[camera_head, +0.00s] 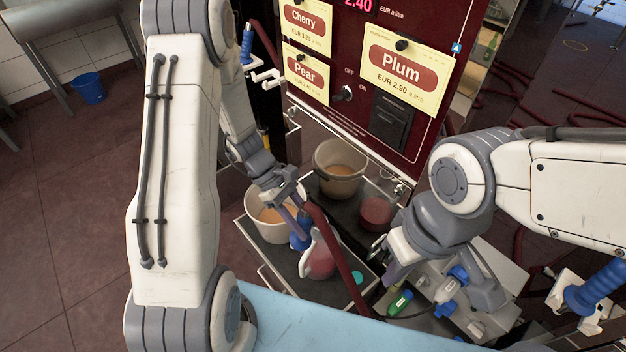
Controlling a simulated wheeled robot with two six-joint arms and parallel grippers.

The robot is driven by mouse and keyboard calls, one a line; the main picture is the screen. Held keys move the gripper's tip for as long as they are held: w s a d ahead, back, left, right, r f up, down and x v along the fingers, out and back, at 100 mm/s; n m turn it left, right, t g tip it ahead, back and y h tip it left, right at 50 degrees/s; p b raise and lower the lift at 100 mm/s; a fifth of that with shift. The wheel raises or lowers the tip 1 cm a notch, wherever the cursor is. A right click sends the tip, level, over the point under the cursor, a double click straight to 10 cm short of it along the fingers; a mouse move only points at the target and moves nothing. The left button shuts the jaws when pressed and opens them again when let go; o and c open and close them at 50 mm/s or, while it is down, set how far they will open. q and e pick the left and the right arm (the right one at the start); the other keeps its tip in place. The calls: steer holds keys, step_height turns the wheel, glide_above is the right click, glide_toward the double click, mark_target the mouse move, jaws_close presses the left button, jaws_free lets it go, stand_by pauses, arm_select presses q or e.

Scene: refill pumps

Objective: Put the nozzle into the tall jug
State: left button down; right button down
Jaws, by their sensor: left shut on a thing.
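My left gripper (296,213) is shut on the blue-handled nozzle (300,236), just above and left of a clear jug (321,262) with pink liquid low in it. The jug looks tilted. Whether the nozzle's spout is inside the jug's mouth is hidden. A dark red hose (340,258) runs down past the jug, partly covering it.
A cream bucket (336,157) and another bucket (256,221), both with orange liquid, and a container of red liquid (376,211) share the dark tray (291,266). The dark red pump cabinet (352,100) stands behind. A light blue surface (330,325) lies in front.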

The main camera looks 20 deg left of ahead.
arm_select(q)
steer(key=w+a+r+n+t+h+b, duration=0.15)
steer(key=w+r+n+t+h, duration=0.25)
steer(key=w+n+t, duration=0.6)
steer(key=shift+m+g, duration=0.6)
steer(key=shift+g, duration=0.2)
steer(key=f+b, duration=0.2)
steer(key=w+f+b, duration=0.1)
steer(key=f+b, duration=0.2)
steer(key=shift+d, duration=0.1)
steer(key=shift+f, duration=0.15)
step_height(320, 180, down, 7)
steer(key=b, duration=0.5)
steer(key=shift+c, duration=1.7)
jaws_free()
